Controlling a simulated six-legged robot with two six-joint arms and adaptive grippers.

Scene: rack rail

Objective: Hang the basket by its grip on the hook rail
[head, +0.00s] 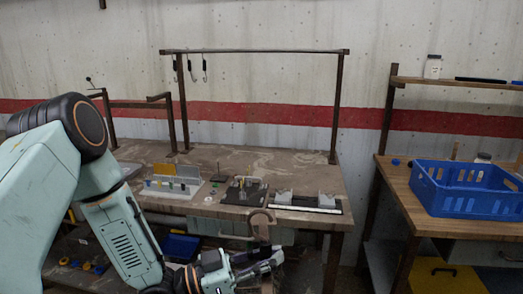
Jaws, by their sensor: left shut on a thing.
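My left gripper (268,262) is low in the middle of the head view, in front of the bench, with its dark fingers shut. A tan curved piece (260,216), like a hooked grip, rises from between the fingers. No basket body clearly shows below it; that part is dark and partly hidden by the gripper. The hook rail (255,51) is a dark bar on posts above the back of the bench. Metal hooks (205,67) hang near its left end, with the rest of the bar bare. A blue slatted basket (465,189) stands on the right-hand table. My right gripper is out of view.
The bench (310,167) carries a small rack with yellow and grey panels (176,180), a dark fixture (244,190) and a tray with light blocks (306,202). The rail's posts stand at the bench's back. A shelf (460,84) is at upper right.

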